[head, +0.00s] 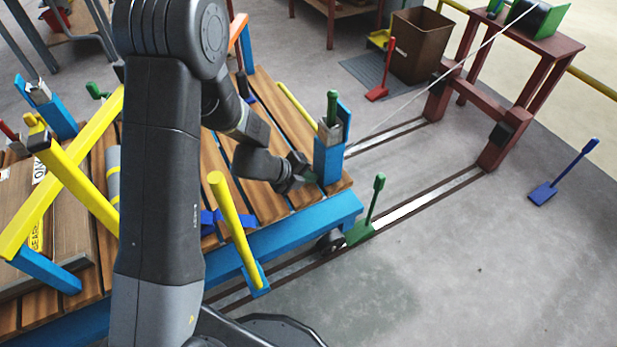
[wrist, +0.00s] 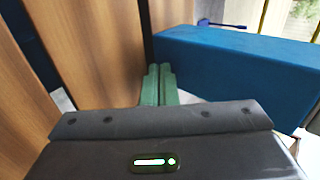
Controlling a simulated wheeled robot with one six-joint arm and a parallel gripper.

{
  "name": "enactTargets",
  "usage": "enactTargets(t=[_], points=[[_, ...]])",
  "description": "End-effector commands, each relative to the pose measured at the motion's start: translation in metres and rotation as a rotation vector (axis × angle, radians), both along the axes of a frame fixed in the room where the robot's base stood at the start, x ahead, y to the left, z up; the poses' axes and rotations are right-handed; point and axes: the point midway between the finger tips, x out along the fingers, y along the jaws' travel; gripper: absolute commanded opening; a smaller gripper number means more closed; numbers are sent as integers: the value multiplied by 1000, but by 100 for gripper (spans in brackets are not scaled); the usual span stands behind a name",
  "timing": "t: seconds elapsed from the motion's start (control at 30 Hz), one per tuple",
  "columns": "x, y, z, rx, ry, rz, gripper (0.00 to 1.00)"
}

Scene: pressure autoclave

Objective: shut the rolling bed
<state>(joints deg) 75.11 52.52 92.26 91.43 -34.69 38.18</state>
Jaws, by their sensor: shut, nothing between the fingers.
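The rolling bed (head: 290,236) is a deck of wooden slats on a blue frame, and its near right corner and a wheel stand over floor rails. A blue post (head: 330,155) with a metal piece and a green handle rises at its right end. My gripper (head: 312,177) is low over the deck beside this post. In the wrist view, my gripper's green fingers (wrist: 158,84) are together and empty, between wooden slats (wrist: 100,50) and a blue beam (wrist: 230,62). I cannot tell whether they touch the blue part.
Two rails (head: 430,202) run right to a dark red stand (head: 490,110) with a winch-like drum; a thin cable stretches toward it. A green-handled lever (head: 374,200) and yellow bars (head: 233,222) stand near the bed's edge. Boxes lie on the left deck.

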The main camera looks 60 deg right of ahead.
Motion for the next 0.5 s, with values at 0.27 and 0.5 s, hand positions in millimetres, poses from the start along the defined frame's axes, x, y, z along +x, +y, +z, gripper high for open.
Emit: enactTargets(t=[0.27,0.5], points=[[-22,-28,4,-2,1,-6,0],[-33,-45,1,-3,1,-1,0]])
